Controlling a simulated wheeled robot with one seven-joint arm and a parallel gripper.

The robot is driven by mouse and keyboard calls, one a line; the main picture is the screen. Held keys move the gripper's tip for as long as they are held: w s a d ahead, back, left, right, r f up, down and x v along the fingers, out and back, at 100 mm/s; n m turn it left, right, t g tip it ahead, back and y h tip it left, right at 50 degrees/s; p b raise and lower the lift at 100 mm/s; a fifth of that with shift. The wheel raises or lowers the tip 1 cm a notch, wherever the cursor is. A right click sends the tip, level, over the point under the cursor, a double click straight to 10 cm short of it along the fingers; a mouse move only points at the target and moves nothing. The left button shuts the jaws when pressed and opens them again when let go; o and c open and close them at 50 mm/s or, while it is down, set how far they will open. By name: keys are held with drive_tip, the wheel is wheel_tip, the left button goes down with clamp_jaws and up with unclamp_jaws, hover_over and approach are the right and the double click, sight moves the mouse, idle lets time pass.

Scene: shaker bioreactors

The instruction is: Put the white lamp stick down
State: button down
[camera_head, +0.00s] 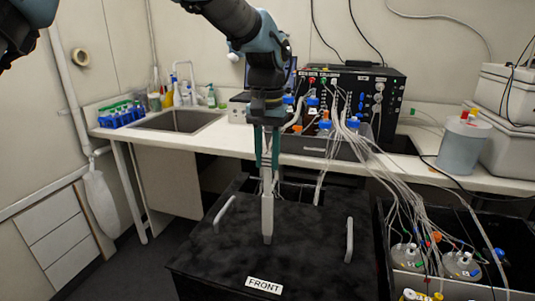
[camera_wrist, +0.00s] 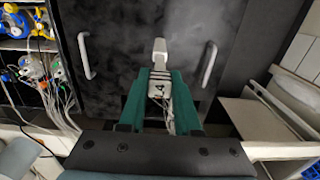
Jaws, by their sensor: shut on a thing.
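The white lamp stick (camera_head: 267,215) is a long, pale bar, held upright with its lower end over the black box lid. I cannot tell whether it touches the lid. My gripper (camera_head: 267,165) points down and its teal fingers are shut on the stick's upper part. In the wrist view the stick (camera_wrist: 160,50) extends beyond the fingertips of my gripper (camera_wrist: 161,78), and a dark mark shows on it between the fingers. The fingers hide part of its sides.
The black box (camera_head: 205,262) has a "FRONT" label and two white handles (camera_head: 224,212) (camera_head: 349,240) on either side of the stick. Behind are a white bench with a sink (camera_head: 180,121) and a black control unit (camera_head: 350,90). Tubes and bottles crowd the right.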

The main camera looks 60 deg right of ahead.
drive_tip(key=shift+f, duration=0.2)
drive_tip(key=c, duration=0.6)
unclamp_jaws()
wheel_tip(320, 180, up, 12)
drive_tip(key=b, duration=0.2)
drive_tip(key=w+a+f+n, duration=0.2)
drive_tip(key=w+a+f, duration=0.2)
drive_tip(key=w+a, duration=0.4)
drive_tip(key=w+a+f+n, duration=0.2)
drive_tip(key=w+a+f, duration=0.1)
drive_tip(key=w+a, duration=0.55)
drive_tip(key=w+a+f+n, duration=0.3)
drive_tip(key=w+a+f, duration=0.1)
drive_tip(key=w+a, duration=0.4)
drive_tip(key=s+a+f+n, duration=0.1)
drive_tip(key=a+f+n, duration=0.1)
drive_tip(key=a, duration=0.8)
drive_tip(key=s+a+f+n+t, duration=0.1)
drive_tip(key=a+f, duration=0.3)
drive_tip(key=a, duration=0.6)
drive_tip(key=s+a+f+n, duration=0.2)
drive_tip(key=a+f+n, duration=0.1)
drive_tip(key=a, duration=0.7)
drive_tip(key=shift+s+f+t, duration=0.3)
drive_tip(key=shift+f, duration=0.15)
